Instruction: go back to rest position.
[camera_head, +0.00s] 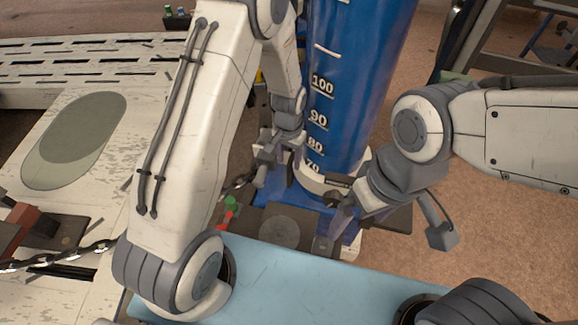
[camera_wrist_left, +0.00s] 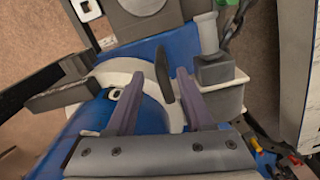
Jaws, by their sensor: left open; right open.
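My left gripper (camera_head: 275,160) hangs in front of the lower left side of a blue column in the head view. In the left wrist view its two grey-purple fingers (camera_wrist_left: 158,88) are spread, with nothing held between them. My right gripper (camera_head: 338,215) is at the lower right of the column. It is open and looks empty. The right gripper's dark fingers seem to show at the left of the left wrist view (camera_wrist_left: 62,88). The two grippers are apart.
The blue column (camera_head: 350,80), marked with numbers, rises between my arms. A white slotted bench (camera_head: 100,60) with a green-grey oval (camera_head: 75,140) lies at the left. A chain (camera_head: 75,255) and red block (camera_head: 25,222) are at lower left. Brown floor (camera_head: 480,240) at the right is clear.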

